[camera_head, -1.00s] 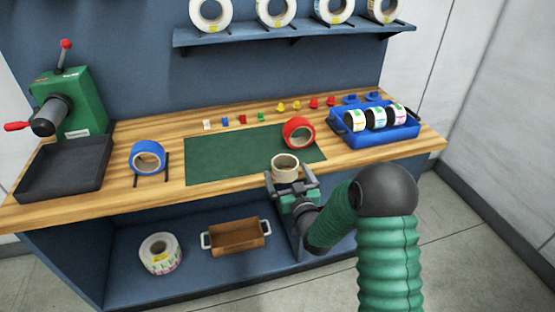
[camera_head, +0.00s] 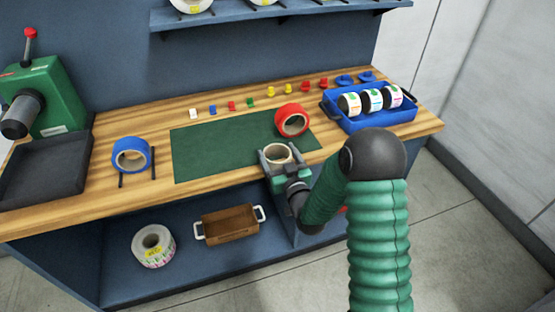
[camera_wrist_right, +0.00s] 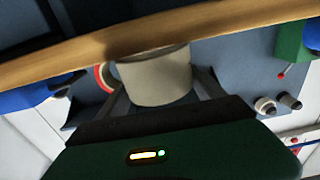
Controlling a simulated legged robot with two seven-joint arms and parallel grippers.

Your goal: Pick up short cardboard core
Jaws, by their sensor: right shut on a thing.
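The short cardboard core (camera_head: 277,154) is a beige ring at the front edge of the workbench, by the near edge of the green mat (camera_head: 225,145). My right gripper (camera_head: 278,160) is shut on it, with one finger on each side. The right wrist view also shows the core (camera_wrist_right: 155,78) between the two fingers (camera_wrist_right: 160,92). Whether the core touches the bench is not clear. My left gripper is in neither view.
A red tape roll (camera_head: 291,120) lies just behind the core. A blue tape roll (camera_head: 131,155) sits on a small stand at left. A blue tray (camera_head: 375,124) with label rolls is at right. A brown crate (camera_head: 229,225) and a label roll (camera_head: 153,246) stand on the lower shelf.

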